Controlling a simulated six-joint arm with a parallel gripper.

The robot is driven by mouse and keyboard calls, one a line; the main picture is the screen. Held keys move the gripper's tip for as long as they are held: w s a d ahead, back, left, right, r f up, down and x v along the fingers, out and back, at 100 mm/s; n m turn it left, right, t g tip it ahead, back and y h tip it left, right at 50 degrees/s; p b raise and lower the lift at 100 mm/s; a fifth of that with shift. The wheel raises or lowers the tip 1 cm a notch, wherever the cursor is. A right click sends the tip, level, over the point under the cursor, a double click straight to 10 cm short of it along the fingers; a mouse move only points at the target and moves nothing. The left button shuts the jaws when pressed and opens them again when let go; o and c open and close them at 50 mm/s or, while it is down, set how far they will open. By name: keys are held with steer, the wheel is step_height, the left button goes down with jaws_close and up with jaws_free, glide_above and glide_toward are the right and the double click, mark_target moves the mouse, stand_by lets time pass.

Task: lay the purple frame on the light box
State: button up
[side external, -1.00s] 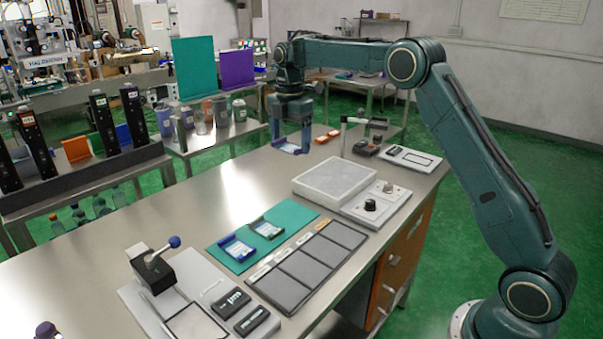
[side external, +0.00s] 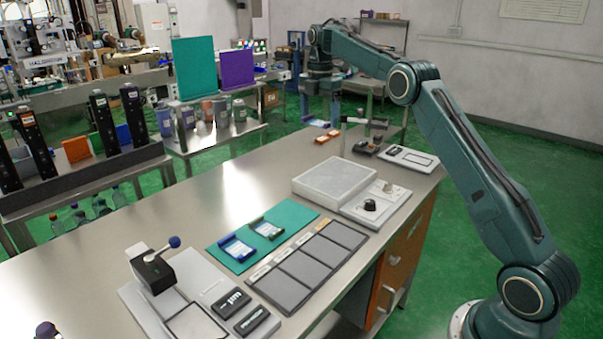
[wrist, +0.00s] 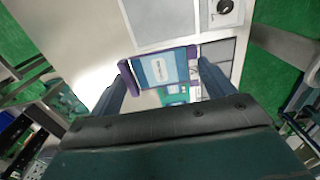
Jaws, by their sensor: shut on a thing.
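The purple frame (wrist: 163,68) with a blue-and-white insert is between my gripper's fingers (wrist: 163,80) in the wrist view, and my gripper is shut on it. In the side view, my gripper (side external: 320,118) holds the small frame (side external: 318,123) above the far end of the bench, behind the light box and apart from it. The light box (side external: 335,180) is a low pale slab on the bench, its top bare. In the wrist view, a pale panel that looks like the light box (wrist: 155,22) lies beyond the frame.
A knob panel (side external: 376,205) adjoins the light box. An orange item (side external: 327,136) lies near the bench's far edge. A teal mat (side external: 300,215) bears a blue and a green frame, beside grey panels (side external: 302,268). A lever press (side external: 153,270) stands at the front left.

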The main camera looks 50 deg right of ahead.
steer(key=r, duration=0.1)
glide_above(329, 180)
steer(key=shift+a, duration=0.1)
steer(key=shift+f, duration=10)
steer(key=shift+f, duration=0.15)
steer(key=o, duration=0.9)
